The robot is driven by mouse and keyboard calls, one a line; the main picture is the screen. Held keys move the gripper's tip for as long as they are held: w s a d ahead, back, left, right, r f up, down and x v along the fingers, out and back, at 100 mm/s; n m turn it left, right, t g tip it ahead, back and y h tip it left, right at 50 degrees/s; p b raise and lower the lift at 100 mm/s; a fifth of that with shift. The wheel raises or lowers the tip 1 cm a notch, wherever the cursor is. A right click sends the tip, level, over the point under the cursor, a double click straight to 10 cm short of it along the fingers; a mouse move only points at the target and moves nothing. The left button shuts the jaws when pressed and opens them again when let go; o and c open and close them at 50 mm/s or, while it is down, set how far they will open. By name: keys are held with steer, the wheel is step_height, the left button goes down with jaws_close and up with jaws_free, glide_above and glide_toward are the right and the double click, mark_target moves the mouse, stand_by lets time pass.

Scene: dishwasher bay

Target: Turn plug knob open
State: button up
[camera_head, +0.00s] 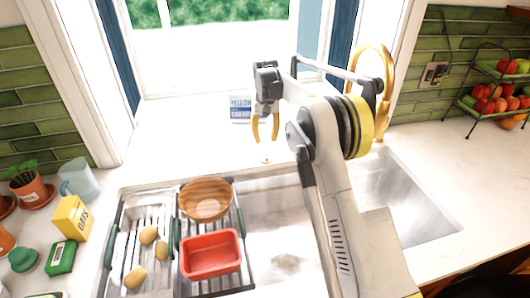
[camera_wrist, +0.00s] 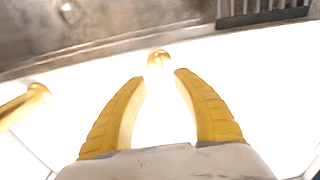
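The plug knob (camera_head: 265,160) is a small round gold knob on the white counter behind the sink. In the wrist view the knob (camera_wrist: 159,59) shows just beyond my fingertips, in line with the gap between them. My gripper (camera_head: 265,140) points down above the knob, with its yellow fingers apart and nothing between them. In the wrist view my gripper (camera_wrist: 161,77) is open, and the knob looks apart from both fingertips. The sink basin (camera_head: 285,262) lies in front of the knob, partly hidden by my arm.
A gold faucet (camera_head: 386,70) stands to the right of my gripper. A blue and white box (camera_head: 240,108) stands close behind it on the left. A rack with a brown bowl (camera_head: 206,199) and a red tub (camera_head: 211,254) sits over the sink's left side.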

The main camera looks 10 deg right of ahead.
mark_target(265, 154)
step_height(265, 154, down, 8)
steer(key=shift+w+f+b, duration=0.1)
steer(key=shift+b, duration=0.9)
jaws_close()
